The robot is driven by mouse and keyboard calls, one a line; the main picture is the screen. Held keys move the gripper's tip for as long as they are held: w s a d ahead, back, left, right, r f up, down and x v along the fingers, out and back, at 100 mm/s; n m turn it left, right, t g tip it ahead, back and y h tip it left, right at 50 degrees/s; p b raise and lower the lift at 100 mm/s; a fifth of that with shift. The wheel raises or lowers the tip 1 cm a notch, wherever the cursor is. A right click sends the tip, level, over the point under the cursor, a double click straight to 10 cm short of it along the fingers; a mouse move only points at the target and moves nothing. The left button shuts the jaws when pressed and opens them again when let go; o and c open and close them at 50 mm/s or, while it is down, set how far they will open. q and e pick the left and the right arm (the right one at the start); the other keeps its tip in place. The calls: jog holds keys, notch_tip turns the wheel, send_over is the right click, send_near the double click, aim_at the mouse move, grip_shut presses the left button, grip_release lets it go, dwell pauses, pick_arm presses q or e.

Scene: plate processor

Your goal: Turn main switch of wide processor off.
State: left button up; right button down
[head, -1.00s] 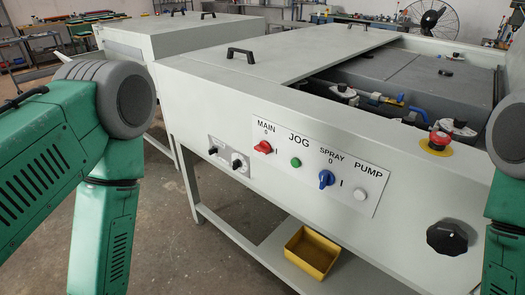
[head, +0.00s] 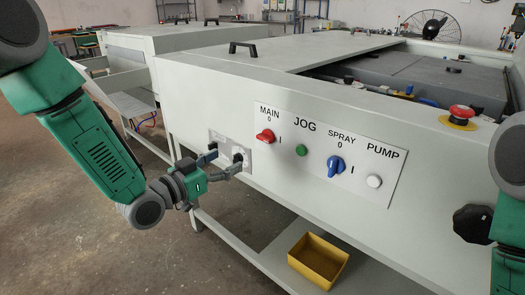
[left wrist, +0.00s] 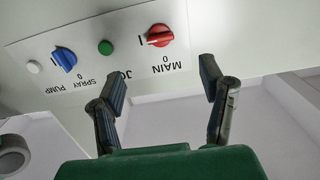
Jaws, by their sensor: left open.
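The red main switch (head: 265,136) is on the white label panel (head: 380,190) on the front of the wide processor (head: 300,100), under "MAIN 0". In the left wrist view the red switch (left wrist: 160,36) appears upside down, with its handle lying sideways and its pale end towards the "I" mark. My left gripper (head: 226,158) is open and empty, just left of and below the switch and apart from it. In the left wrist view its fingertips (left wrist: 163,74) are spread, with the switch beyond them. My right gripper is not in view.
The panel also has a green jog button (head: 301,150), a blue spray switch (head: 335,166) and a white pump button (head: 374,181). A red emergency stop (head: 462,112) is on top at the right. A yellow bin (head: 318,260) sits on the lower shelf.

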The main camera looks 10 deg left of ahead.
aim_at(262, 139)
pick_arm(q)
jog(key=x, duration=0.4)
jog(key=b+x, duration=0.1)
jog(key=x, duration=0.4)
jog(key=r+x, duration=0.1)
jog(key=x, duration=0.4)
jog(key=shift+d, duration=0.1)
jog(key=c, duration=1.2)
